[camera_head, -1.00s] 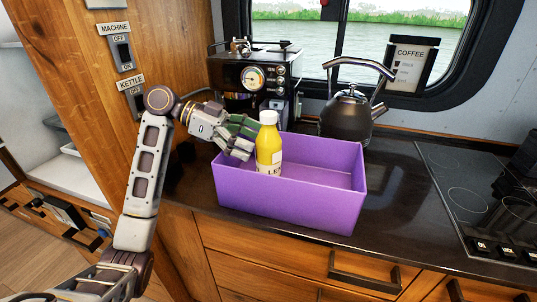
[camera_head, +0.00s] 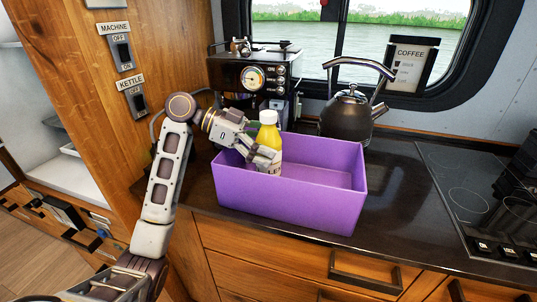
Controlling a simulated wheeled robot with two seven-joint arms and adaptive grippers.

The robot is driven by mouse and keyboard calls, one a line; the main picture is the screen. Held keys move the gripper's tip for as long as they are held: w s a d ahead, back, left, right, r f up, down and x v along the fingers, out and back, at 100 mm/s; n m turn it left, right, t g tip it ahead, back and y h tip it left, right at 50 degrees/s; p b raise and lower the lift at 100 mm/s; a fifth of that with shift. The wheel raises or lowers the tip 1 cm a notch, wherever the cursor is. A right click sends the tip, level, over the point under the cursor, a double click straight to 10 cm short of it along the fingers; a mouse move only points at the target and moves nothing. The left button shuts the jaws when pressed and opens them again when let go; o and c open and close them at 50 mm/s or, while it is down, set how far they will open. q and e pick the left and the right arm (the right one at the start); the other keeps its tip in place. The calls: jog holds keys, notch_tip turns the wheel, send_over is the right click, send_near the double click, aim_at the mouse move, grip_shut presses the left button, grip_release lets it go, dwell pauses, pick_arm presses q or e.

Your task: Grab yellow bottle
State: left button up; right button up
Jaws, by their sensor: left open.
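The yellow bottle (camera_head: 268,136) has a white cap and a pale label. It stands upright in the left part of the purple box (camera_head: 290,200), with its upper half above the rim. My left gripper (camera_head: 266,158) is open, with its fingers at the bottle's left side and in front of its lower part. Whether the fingers touch the bottle is not clear. The bottle's base is hidden by the box wall. My right gripper is not in view.
A black coffee machine (camera_head: 254,75) stands behind the box, and a dark kettle (camera_head: 347,112) behind it to the right. A cooktop (camera_head: 480,195) lies at the right. The counter (camera_head: 400,190) between box and cooktop is clear.

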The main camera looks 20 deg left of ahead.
aim_at(269, 113)
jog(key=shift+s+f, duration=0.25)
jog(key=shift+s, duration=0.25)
pick_arm(q)
jog(key=shift+c, duration=1)
jog(key=c, duration=1.4)
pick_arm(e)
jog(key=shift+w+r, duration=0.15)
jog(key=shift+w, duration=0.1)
pick_arm(q)
jog(key=shift+r, duration=0.15)
jog(key=shift+r, duration=0.4)
notch_tip(269, 113, up, 7)
jog(key=shift+f+p, duration=0.1)
jog(key=shift+p, duration=0.55)
jog(key=shift+r, duration=1.15)
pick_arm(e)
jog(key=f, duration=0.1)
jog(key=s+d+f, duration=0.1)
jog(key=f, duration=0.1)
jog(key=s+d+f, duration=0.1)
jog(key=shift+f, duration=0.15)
